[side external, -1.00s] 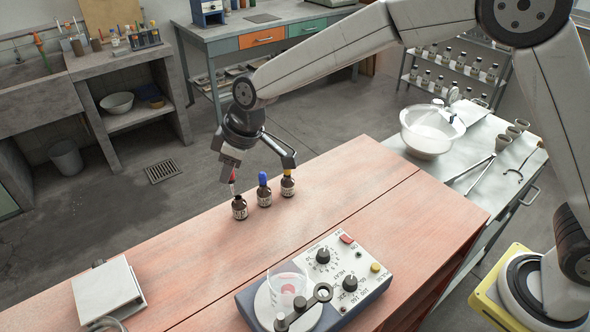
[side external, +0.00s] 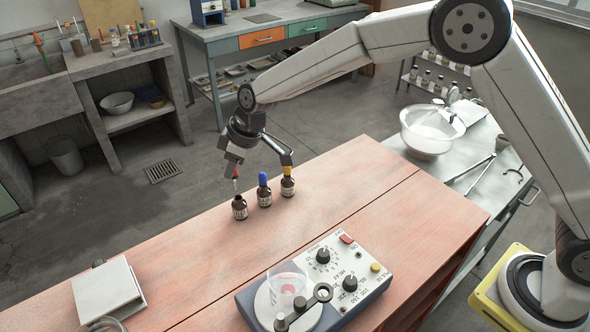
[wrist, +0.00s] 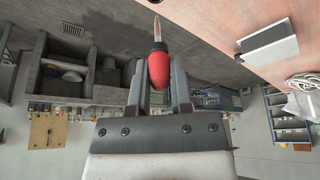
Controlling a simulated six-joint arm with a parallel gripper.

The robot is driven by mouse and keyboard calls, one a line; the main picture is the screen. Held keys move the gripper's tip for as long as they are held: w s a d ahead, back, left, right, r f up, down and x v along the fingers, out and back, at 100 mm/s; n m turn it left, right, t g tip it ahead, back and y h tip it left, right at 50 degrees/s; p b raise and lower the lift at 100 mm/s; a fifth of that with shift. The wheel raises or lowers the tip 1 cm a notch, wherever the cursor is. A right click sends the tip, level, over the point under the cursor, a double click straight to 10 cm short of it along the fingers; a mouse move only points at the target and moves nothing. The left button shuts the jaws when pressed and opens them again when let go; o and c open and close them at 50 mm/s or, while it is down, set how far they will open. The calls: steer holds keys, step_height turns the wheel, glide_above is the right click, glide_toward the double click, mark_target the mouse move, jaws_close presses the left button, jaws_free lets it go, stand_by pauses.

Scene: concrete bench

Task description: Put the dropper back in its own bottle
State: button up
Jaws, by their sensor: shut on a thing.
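My gripper (side external: 235,171) is shut on the red bulb of a dropper (wrist: 158,70). In the side view the dropper hangs nearly upright just over the open left brown bottle (side external: 240,209). I cannot tell whether the tip is inside the neck. The middle brown bottle (side external: 264,197) has a blue dropper top. The right brown bottle (side external: 288,188) has a yellow-orange top and stands below the dark bracket on my wrist. No bottle shows in the wrist view.
A hotplate with a beaker (side external: 287,283) stands at the front of the reddish bench (side external: 190,265). A pale flat box (side external: 108,291) lies at the left. The bench around the bottles is clear; its far edge is close behind them.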

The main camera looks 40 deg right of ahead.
steer(key=shift+f, duration=1)
steer(key=shift+f, duration=2.05)
stand_by(0.7)
steer(key=o, duration=1.1)
steer(key=shift+o, duration=0.2)
steer(key=shift+r, duration=0.15)
steer(key=shift+r, duration=3.35)
steer(key=shift+d, duration=0.1)
